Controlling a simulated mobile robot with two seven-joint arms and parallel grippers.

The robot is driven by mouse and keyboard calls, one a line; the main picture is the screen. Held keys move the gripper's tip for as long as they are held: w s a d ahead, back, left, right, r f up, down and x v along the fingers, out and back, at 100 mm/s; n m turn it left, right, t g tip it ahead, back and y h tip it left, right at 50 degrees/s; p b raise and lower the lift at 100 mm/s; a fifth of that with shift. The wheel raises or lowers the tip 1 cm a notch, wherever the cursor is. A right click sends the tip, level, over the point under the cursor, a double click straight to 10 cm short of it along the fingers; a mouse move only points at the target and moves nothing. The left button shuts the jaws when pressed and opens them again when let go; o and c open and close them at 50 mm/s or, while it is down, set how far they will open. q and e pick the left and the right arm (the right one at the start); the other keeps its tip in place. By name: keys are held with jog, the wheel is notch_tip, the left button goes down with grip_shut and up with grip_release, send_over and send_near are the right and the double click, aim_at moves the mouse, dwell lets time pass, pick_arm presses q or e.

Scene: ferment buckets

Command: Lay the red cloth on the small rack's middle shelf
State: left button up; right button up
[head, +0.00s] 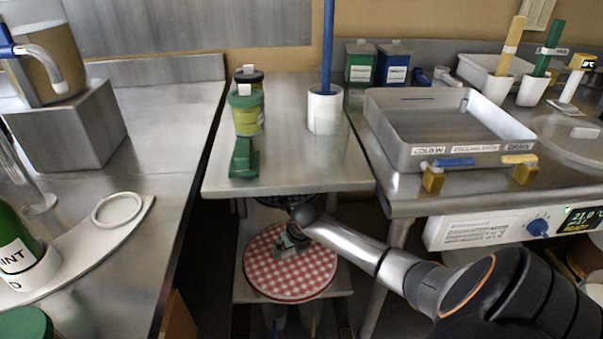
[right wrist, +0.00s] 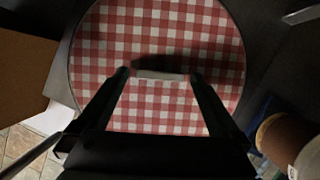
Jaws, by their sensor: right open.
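A round red-and-white checked cloth (head: 315,265) with a thin dark rim lies flat on a shelf (head: 245,291) below the small rack's top shelf (head: 290,178). It also fills much of the right wrist view (right wrist: 165,35). My right gripper (head: 285,243) reaches in under the top shelf and is over the cloth. In the right wrist view its fingers (right wrist: 160,78) are apart, with a short pale bar (right wrist: 160,74) between the tips; I cannot tell whether they touch it. My left gripper is not in view.
The rack's top holds green and dark jars (head: 246,112), a green tool (head: 243,158) and a white holder (head: 324,110) with a blue rod. A steel table (head: 160,110) stands left.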

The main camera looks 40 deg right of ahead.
aim_at(295, 262)
jog(key=p+v, duration=0.1)
jog(key=v, duration=0.4)
jog(key=shift+d+r+p, duration=0.1)
jog(key=shift+r+p, duration=0.05)
jog(key=shift+p, duration=0.25)
jog(key=s+a+p, duration=0.1)
jog(key=s+a, duration=0.2)
jog(key=s, duration=0.8)
jog(key=shift+a+f, duration=0.35)
jog(key=shift+s, duration=0.1)
